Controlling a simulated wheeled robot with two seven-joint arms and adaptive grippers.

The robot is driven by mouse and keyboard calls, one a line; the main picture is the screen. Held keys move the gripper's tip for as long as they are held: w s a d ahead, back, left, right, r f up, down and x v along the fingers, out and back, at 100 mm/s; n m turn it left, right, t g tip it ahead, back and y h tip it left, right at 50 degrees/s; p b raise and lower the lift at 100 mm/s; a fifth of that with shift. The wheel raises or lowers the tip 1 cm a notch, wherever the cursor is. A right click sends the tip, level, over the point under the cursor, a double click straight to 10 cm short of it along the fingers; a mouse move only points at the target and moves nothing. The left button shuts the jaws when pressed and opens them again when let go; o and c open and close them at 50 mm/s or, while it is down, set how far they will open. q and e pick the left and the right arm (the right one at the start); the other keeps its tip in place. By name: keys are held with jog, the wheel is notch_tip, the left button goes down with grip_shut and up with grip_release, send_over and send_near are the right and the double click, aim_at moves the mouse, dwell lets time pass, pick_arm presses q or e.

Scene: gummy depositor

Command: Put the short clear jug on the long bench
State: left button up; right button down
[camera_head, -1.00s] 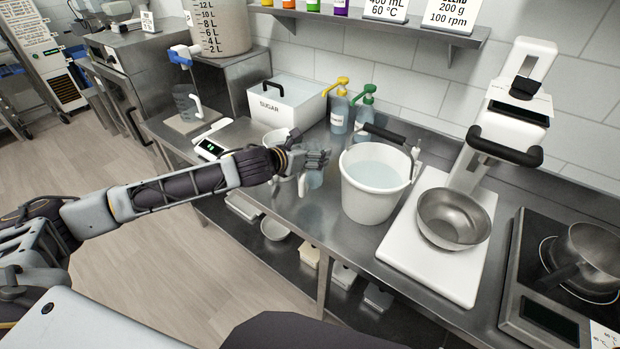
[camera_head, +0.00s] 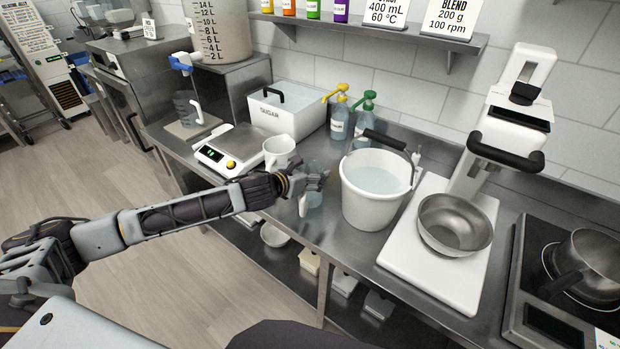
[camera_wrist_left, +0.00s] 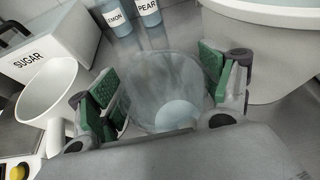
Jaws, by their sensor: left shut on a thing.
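The short clear jug (camera_head: 314,198) is see-through with a pale handle and is at the front part of the long steel bench (camera_head: 345,255), between a white jug and a white bucket. My left gripper (camera_head: 318,178) is around its upper part. In the left wrist view, the clear jug (camera_wrist_left: 165,88) stands between the green finger pads of my left gripper (camera_wrist_left: 165,92), which is shut on it. I cannot tell whether its base touches the bench. My right gripper is not in view.
A white jug (camera_head: 279,150) stands close left, by a scale (camera_head: 226,155). A white bucket (camera_head: 372,205) of liquid stands close right. Behind are a sugar bin (camera_head: 285,112) and pump bottles (camera_head: 339,122). A mixer with a steel bowl (camera_head: 454,225) is farther right.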

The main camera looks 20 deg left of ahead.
pick_arm(q)
jog(key=shift+f, duration=1.05)
jog(key=shift+f, duration=0.1)
jog(key=o, duration=1.4)
jog(key=shift+o, duration=0.2)
jog(key=b+v, duration=0.1)
jog(key=v, duration=1.1)
